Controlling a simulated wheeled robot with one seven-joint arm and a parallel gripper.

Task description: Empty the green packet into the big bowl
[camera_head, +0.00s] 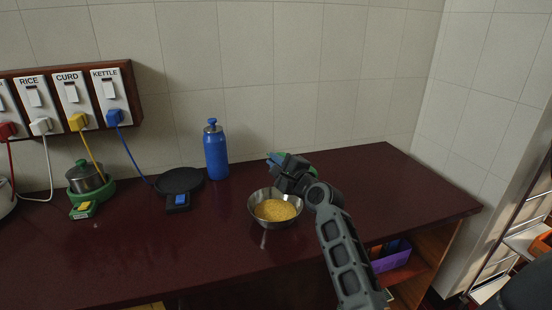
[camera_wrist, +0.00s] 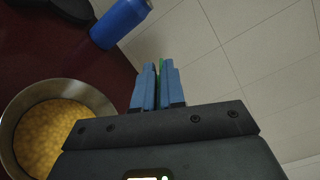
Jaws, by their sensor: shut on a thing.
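The big bowl (camera_head: 287,219) is a steel bowl on the dark red counter, with yellow grains (camera_head: 275,210) inside. It also shows at the lower left of the wrist view (camera_wrist: 18,112). My gripper (camera_head: 275,159) is just above and behind the bowl's rim in the head view. In the wrist view its blue fingers (camera_wrist: 157,88) are close together on a thin green edge, the green packet (camera_wrist: 162,65). Most of the packet is hidden by the fingers. I cannot tell whether anything is left in it.
A blue bottle (camera_head: 216,152) stands behind the bowl. Labelled switches and plugs (camera_head: 72,92) are on the wall. The counter right of my arm (camera_head: 410,190) is clear.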

